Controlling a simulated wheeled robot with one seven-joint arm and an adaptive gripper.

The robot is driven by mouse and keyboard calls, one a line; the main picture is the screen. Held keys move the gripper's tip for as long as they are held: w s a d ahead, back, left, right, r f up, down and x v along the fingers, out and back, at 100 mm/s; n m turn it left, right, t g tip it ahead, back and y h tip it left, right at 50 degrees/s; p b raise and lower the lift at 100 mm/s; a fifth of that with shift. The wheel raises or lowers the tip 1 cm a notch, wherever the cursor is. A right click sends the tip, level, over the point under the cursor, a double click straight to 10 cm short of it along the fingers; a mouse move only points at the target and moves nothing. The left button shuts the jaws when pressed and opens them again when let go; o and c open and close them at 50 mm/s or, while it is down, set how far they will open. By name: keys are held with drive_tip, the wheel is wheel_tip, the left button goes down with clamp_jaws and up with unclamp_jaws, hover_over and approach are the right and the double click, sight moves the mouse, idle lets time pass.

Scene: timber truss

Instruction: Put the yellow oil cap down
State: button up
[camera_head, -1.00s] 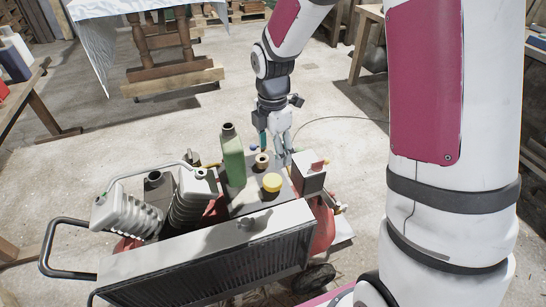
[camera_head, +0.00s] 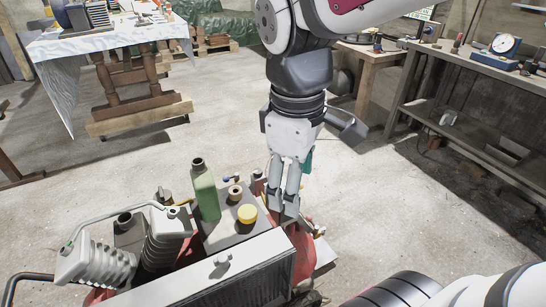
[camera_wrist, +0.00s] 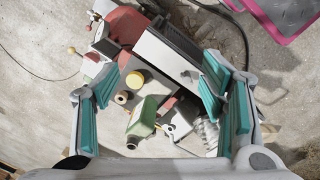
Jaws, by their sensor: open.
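My gripper (camera_head: 283,212) is open and empty. In the head view it hangs to the right of the cap, apart from it. In the wrist view its teal-padded fingers (camera_wrist: 158,100) stand wide apart.
A small tan ring-shaped part (camera_head: 235,192) stands beside the cap. Ribbed cylinders (camera_head: 160,245) are at the machine's left. A cloth-covered table (camera_head: 100,38) and a workbench (camera_head: 480,65) stand farther back. The concrete floor between is clear.

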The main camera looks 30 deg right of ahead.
drive_tip(key=s+m, duration=0.7)
drive_tip(key=s, duration=0.5)
drive_tip(key=shift+a+r+y, duration=0.25)
drive_tip(key=shift+r+y, duration=0.05)
drive_tip(key=shift+r, duration=0.1)
wheel_tip(320, 180, up, 21)
drive_tip(key=t+p, duration=0.3)
drive_tip(key=p, duration=1.6)
drive_tip(key=shift+a+t, duration=0.2)
drive_tip(key=shift+t, duration=0.2)
